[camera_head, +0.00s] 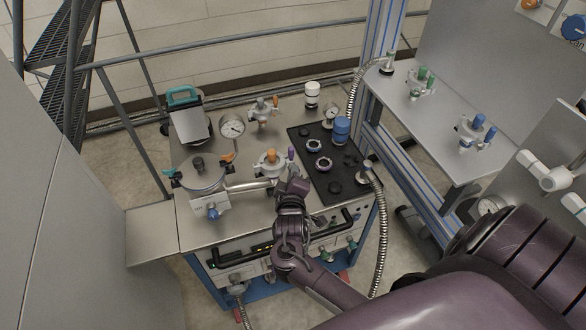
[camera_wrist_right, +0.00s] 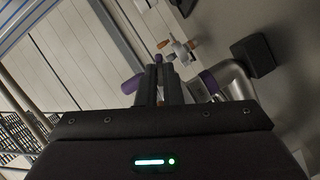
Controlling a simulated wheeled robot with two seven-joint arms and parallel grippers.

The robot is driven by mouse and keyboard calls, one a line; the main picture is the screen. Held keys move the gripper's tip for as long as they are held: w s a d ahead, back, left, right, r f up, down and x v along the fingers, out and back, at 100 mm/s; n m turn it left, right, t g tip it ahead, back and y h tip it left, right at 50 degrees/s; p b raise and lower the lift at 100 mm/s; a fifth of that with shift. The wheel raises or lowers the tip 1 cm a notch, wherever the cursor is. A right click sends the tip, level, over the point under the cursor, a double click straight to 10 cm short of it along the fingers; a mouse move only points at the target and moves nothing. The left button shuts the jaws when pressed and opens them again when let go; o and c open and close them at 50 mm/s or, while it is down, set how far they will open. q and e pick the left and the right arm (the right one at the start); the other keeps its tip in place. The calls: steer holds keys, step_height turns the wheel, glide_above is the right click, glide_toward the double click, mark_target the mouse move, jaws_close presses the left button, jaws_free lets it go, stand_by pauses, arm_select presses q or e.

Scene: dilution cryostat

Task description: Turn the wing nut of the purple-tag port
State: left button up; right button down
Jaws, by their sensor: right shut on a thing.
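The purple-tag port is on the cart top, and its upright purple piece (camera_head: 292,153) shows just beyond my right gripper (camera_head: 291,182) in the head view. In the right wrist view, one purple piece (camera_wrist_right: 133,84) is left of the fingers and another (camera_wrist_right: 208,82) is on the right, by a steel pipe fitting (camera_wrist_right: 237,80). My right gripper, also in the wrist view (camera_wrist_right: 159,70), is shut on the wing nut at this port. The fingers hide most of the nut, so its angle cannot be told. My left gripper is not in view.
An orange-knobbed fitting (camera_head: 271,158) stands close to the left of the gripper, with a steel vessel (camera_head: 203,172) beyond it. A black panel (camera_head: 325,180) with knobs and a blue cap (camera_head: 342,128) lies to the right. A black handle rail (camera_head: 235,259) runs along the cart's front.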

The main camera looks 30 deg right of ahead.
steer(key=shift+s+d+f+m+t+y+p, duration=0.2)
steer(key=shift+m+t+y+p, duration=0.55)
steer(key=shift+m+y, duration=2.1)
steer(key=shift+d+f+m+t+y+p, duration=0.1)
steer(key=shift+d+m+t+y+p, duration=0.5)
steer(key=shift+m, duration=3.95)
steer(key=shift+s+a+f+m+t+y+p, duration=0.1)
steer(key=shift+m+t+y+p, duration=0.7)
steer(key=shift+m+y, duration=2.25)
steer(key=shift+m+h, duration=0.6)
steer(key=shift+m, duration=0.15)
steer(key=c, duration=1.6)
jaws_free()
steer(key=shift+w+r, duration=0.1)
steer(key=shift+d, duration=0.1)
